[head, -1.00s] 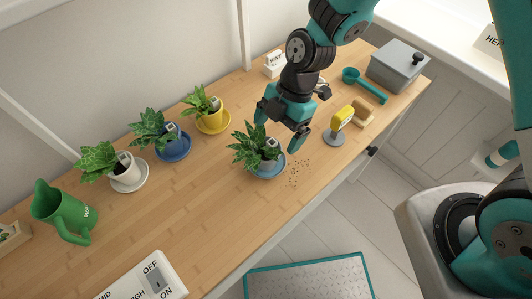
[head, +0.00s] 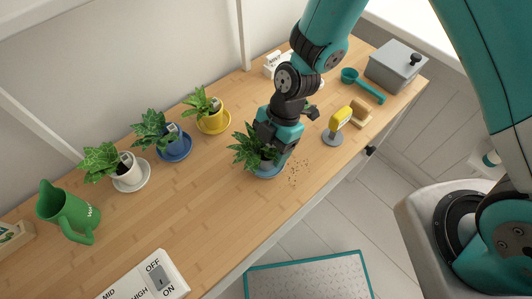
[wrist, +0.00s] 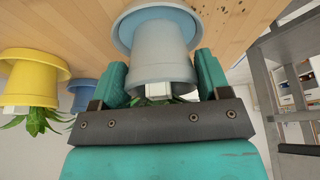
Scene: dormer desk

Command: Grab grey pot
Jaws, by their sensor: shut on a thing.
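The grey pot (wrist: 163,55) fills the upper middle of the wrist view, on a pale blue saucer (wrist: 127,27). My gripper (wrist: 165,80) has one finger on each side of the pot and is shut on it. In the head view my gripper (head: 275,152) is low over the plant (head: 245,150), and the pot is mostly hidden behind leaves and fingers. The blue saucer (head: 270,174) shows beneath it on the desk.
A yellow pot (head: 212,119), a blue pot (head: 172,143) and a white pot (head: 128,173) with plants stand to the left. A green watering jug (head: 66,212) is further left. A yellow-headed tool (head: 340,119) stands close on the right. Crumbs (head: 293,172) lie beside the saucer.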

